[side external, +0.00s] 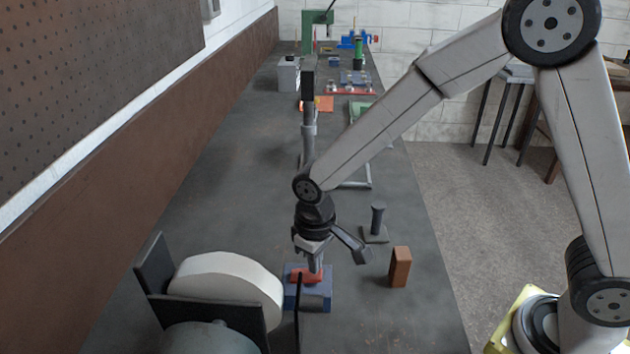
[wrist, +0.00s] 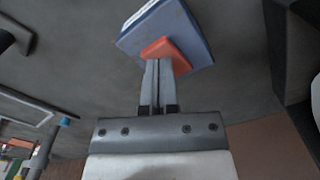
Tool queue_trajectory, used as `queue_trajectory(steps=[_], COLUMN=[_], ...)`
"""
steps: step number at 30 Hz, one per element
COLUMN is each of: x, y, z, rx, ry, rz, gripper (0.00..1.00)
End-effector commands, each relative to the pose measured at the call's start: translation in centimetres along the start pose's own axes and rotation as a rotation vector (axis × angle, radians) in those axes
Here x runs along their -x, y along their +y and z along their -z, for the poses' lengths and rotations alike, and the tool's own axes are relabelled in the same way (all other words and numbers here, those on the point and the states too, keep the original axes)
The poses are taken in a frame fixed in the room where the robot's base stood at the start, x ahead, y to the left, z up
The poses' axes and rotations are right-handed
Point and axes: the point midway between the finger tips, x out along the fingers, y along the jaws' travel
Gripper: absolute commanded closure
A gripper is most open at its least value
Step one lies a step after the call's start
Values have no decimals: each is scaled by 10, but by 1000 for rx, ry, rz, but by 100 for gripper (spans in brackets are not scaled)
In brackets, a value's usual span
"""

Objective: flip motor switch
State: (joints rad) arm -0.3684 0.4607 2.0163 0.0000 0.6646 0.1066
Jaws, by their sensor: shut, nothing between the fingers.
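The motor switch is a blue box (side external: 317,299) with a red rocker or paddle (side external: 300,276) on top, on the bench beside the white wheel. It also shows in the wrist view as a blue box (wrist: 200,35) with an orange-red part (wrist: 178,58). My gripper (side external: 315,270) points down at the red part, with its fingers together and nothing between them. In the wrist view the fingertips (wrist: 158,66) overlap the red part; whether they touch it I cannot tell. The fingers hide part of the red piece.
A white grinding wheel (side external: 225,280) in a dark housing stands close left of the switch. An orange-brown block (side external: 400,267) and a dark post on a base (side external: 377,222) stand to the right. A grey stand (side external: 308,130) rises behind. Bare bench lies at the left middle.

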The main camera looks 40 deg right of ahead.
Motion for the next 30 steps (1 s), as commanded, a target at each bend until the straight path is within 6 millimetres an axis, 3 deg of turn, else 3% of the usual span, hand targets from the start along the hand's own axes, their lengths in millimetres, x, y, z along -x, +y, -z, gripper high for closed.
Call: queue_trajectory(steps=[30], x=[-11], y=[0], z=[0], rx=[0], ry=[0], rz=[0], gripper=[100])
